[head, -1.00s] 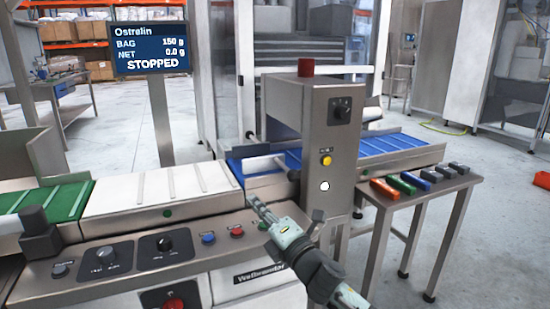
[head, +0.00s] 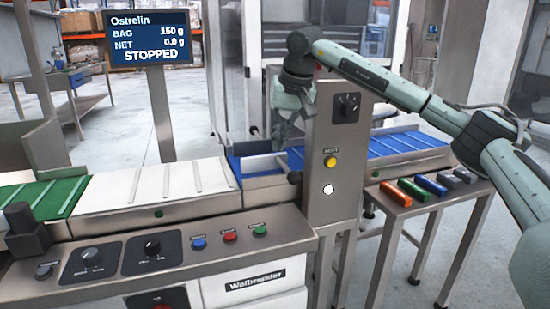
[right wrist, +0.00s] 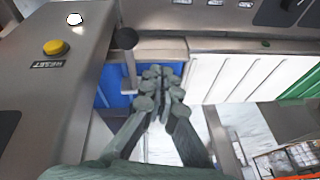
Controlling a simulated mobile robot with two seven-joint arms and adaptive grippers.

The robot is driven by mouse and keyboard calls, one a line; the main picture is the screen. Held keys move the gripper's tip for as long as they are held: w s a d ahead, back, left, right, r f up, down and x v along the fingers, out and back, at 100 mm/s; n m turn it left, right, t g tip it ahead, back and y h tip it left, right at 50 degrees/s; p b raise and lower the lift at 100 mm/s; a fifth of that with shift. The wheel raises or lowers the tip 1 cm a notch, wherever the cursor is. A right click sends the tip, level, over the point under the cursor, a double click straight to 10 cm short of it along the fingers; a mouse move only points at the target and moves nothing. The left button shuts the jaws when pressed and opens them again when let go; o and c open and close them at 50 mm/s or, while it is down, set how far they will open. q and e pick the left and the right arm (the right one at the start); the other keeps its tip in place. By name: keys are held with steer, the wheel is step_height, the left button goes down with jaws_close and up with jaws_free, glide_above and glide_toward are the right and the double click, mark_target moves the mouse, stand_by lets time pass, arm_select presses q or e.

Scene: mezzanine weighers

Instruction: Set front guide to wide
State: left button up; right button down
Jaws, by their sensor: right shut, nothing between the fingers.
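The short blue infeed belt (head: 248,170) lies between the white belt and the steel housing. A pale bar lies across it, and a blue wall stands at its back edge. A black knob (head: 294,177) sits at the front edge beside the housing; it also shows in the right wrist view (right wrist: 125,38), on a thin metal rod reaching over the belt. I cannot tell the front guide's setting. My right gripper (head: 280,146) is shut and empty, pointing down over the belt beside the housing. In the right wrist view its fingertips (right wrist: 158,72) are close to the rod; contact is unclear. My left gripper is out of view.
The steel housing (head: 328,215) with a yellow button (head: 330,162) stands right of the gripper. The white belt (head: 165,185) is empty. The screen (head: 150,38) reads STOPPED. Colored blocks lie on the side table (head: 400,208). The control panel (head: 205,255) runs along the front.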

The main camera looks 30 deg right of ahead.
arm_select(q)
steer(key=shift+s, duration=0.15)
arm_select(e)
steer(key=shift+h, duration=0.8)
steer(key=d, duration=0.1)
steer(key=d+r, duration=0.1)
steer(key=d, duration=0.1)
steer(key=s+d+r, duration=0.1)
steer(key=shift+d+r, duration=0.1)
steer(key=shift+d, duration=0.05)
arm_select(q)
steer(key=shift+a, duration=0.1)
arm_select(e)
steer(key=x, duration=1)
steer(key=shift+s, duration=0.15)
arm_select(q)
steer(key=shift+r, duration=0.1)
